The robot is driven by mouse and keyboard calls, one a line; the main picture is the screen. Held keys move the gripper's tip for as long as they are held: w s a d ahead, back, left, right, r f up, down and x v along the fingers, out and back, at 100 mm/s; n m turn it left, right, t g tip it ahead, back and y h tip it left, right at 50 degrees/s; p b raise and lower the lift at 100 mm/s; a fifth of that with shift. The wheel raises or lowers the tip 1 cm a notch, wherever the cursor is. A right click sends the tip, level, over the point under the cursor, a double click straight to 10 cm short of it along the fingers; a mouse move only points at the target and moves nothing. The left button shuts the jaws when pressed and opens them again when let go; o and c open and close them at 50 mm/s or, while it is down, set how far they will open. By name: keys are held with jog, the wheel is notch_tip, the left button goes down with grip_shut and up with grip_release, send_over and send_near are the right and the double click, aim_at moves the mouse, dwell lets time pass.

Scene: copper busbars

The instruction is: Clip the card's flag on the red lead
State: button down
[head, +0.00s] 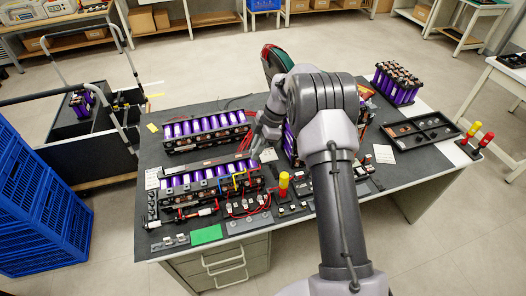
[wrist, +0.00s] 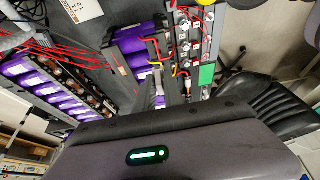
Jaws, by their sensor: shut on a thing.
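My gripper (head: 263,133) is over the bench, above the gap between two rows of purple cells. In the wrist view its narrow grey jaws (wrist: 159,88) point away past the purple cells. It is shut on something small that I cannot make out. A white card with printed figures (wrist: 86,9) lies at the top of the wrist view. I cannot tell a flag on any card.
The bench (head: 225,110) holds a rear cell row (head: 208,128), a front cell row (head: 205,177), a green card (head: 207,235), a black tray (head: 422,132) and a yellow-topped post (head: 284,183). Blue crates (head: 40,205) stand on the floor at left. Bare mat shows at the bench's back left.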

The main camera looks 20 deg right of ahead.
aim_at(252, 170)
jog(key=shift+s+a+r, duration=0.1)
jog(key=shift+s+a, duration=0.05)
jog(key=shift+a, duration=0.35)
jog(key=f+b, duration=0.3)
jog(key=f, duration=0.2)
jog(key=shift+d+f+b, duration=0.2)
jog(key=shift+b, duration=0.1)
jog(key=shift+f+b, duration=0.2)
jog(key=shift+b, duration=0.1)
jog(key=shift+f, duration=0.25)
dwell(0.3)
jog(key=shift+f+b, duration=0.65)
jog(key=c, duration=1.4)
grip_release()
jog(key=shift+o, duration=0.2)
